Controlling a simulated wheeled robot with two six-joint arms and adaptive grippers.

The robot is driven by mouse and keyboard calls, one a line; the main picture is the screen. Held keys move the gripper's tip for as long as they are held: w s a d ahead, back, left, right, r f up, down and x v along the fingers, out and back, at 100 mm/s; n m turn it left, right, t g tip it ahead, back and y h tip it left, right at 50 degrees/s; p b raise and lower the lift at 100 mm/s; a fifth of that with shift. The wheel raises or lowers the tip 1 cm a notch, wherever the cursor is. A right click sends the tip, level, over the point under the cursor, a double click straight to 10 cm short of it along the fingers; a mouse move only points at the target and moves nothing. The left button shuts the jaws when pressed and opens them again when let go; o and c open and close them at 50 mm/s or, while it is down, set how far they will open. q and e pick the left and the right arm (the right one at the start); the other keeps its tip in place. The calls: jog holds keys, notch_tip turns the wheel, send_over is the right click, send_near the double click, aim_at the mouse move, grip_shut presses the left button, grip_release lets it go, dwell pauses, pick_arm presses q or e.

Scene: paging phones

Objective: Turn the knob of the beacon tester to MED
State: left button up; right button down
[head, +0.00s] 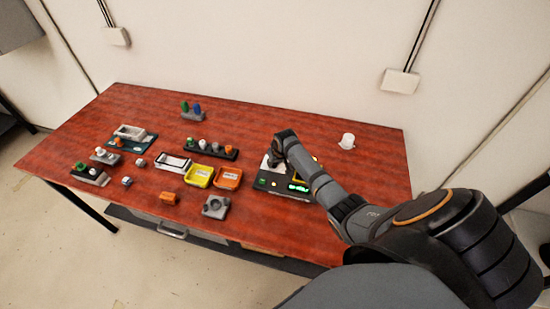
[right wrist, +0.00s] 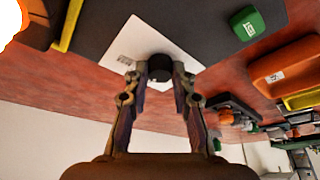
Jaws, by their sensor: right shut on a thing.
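The beacon tester (head: 262,184) is a dark box at the right middle of the table, with a green lit display and small buttons. My right arm covers part of it. In the right wrist view its dark face (right wrist: 205,25) carries a white plate (right wrist: 125,45) with a round black knob (right wrist: 160,66). My right gripper (right wrist: 160,72) is shut on the knob, a fingertip on each side; in the head view the gripper (head: 272,160) is over the tester's far left part. The dial lettering is too small or hidden, so the setting cannot be read. My left gripper is not in view.
A green button (right wrist: 247,22) stands on the tester's face. A yellow tray (head: 199,176) and an orange tray (head: 228,178) lie left of the tester. A grey block (head: 216,206) is in front, a white mug (head: 347,141) behind right. Racks with small parts fill the left side.

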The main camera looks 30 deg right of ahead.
jog(key=shift+w+r+m+h+p, duration=0.1)
jog(key=shift+m+h+p, duration=0.3)
jog(key=shift+m, duration=0.4)
jog(key=c, duration=1.1)
grip_release()
jog(key=v, duration=1.2)
jog(key=shift+a, duration=0.1)
